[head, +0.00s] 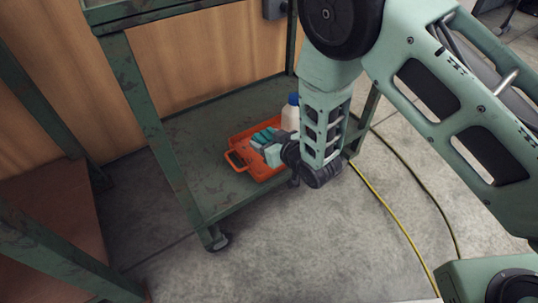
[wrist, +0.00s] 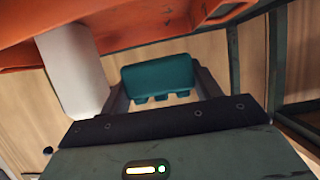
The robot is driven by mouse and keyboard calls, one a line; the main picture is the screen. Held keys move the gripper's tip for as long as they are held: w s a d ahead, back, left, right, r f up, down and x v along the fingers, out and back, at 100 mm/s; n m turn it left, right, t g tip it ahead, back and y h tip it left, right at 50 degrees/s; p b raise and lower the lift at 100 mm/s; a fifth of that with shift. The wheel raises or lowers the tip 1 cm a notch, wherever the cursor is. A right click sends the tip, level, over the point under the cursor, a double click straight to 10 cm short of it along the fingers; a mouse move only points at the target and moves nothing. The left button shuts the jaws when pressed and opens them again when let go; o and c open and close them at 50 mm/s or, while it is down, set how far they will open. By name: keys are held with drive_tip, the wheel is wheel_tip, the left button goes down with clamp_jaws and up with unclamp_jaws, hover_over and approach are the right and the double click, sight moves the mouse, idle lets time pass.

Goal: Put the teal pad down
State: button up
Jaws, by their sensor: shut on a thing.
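The teal pad (wrist: 158,75) is held between the two fingers of my gripper (wrist: 162,88), seen in the wrist view. In the head view the pad (head: 264,134) shows as a small dark teal shape over the orange tray (head: 238,143). My gripper (head: 262,139) reaches in from the right, within the tray's outline. I cannot tell whether the pad touches the tray floor. The orange tray also shows along the top of the wrist view (wrist: 130,28).
The tray sits on the lower shelf (head: 190,137) of a green cart, with bare shelf to its left. A white bottle (head: 290,117) with a blue cap stands behind the gripper. Cart posts (head: 148,118) flank the shelf. A yellow cable (head: 385,212) lies on the floor.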

wheel_tip(320, 180, down, 7)
drive_tip(key=b, duration=0.3)
drive_tip(key=shift+r, duration=0.2)
drive_tip(key=shift+f, duration=0.15)
drive_tip(key=o, duration=1)
